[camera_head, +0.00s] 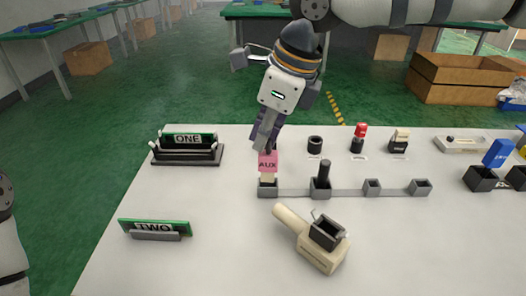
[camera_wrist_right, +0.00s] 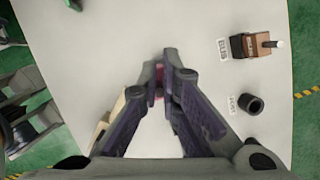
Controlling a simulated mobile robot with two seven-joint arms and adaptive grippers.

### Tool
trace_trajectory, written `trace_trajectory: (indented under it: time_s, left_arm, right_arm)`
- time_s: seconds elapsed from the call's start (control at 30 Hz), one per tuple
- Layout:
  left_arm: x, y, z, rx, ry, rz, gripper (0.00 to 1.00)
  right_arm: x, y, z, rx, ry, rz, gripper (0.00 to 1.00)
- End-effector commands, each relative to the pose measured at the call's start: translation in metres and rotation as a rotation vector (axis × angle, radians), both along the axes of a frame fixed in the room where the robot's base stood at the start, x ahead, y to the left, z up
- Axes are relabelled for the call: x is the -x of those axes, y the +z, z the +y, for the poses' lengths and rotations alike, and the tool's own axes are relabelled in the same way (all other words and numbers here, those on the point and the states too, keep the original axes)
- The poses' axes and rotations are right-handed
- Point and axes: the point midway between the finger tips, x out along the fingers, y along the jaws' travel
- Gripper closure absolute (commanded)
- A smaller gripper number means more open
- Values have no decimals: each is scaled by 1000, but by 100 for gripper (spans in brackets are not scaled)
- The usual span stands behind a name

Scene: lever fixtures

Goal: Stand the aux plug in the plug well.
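The aux plug (camera_head: 267,162) is a pink block marked AUX with a cream lower part. It is upright over the leftmost small grey well (camera_head: 268,191) of a row; its lower end meets the well's opening, and I cannot tell how deep it sits. My right gripper (camera_head: 268,146) comes down from above with its fingers at the plug's top. In the right wrist view, the fingers (camera_wrist_right: 162,88) are close together around a reddish piece of the plug, mostly hidden between them. My left gripper is out of view; only part of my left arm shows at the left edge.
Along the row stand a dark upright lever (camera_head: 323,172) and two empty grey wells (camera_head: 372,187). A cream box with a handle (camera_head: 323,248) lies in front. Boards ONE (camera_head: 187,139) and TWO (camera_head: 155,228) are at left. A black ring (camera_head: 315,144) and red-topped piece (camera_head: 359,136) stand behind.

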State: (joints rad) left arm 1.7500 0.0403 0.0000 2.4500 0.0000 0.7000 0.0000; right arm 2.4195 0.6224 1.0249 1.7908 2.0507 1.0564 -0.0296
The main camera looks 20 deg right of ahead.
Motion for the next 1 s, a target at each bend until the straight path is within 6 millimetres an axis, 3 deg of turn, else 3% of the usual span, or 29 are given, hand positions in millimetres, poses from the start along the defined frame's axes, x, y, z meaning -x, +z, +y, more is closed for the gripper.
trace_trajectory:
  time_s: [0.17, 0.3, 0.6, 0.63, 0.7, 1.0]
  left_arm:
    - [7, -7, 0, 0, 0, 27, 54]
    - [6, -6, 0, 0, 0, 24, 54]
    - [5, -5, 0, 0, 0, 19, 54]
    - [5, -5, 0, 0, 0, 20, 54]
    - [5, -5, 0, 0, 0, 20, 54]
    - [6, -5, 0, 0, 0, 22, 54]
  right_arm:
    - [-16, -28, -5, 1, 0, 8, 100]
    - [-15, -49, -5, 1, 1, -1, 100]
    - [-15, -51, -5, 0, -1, -2, 100]
    - [-15, -51, -5, 0, -1, -2, 88]
    - [-15, -51, -5, 0, -1, -2, 75]
    - [-15, -49, -5, 0, 0, -3, 75]
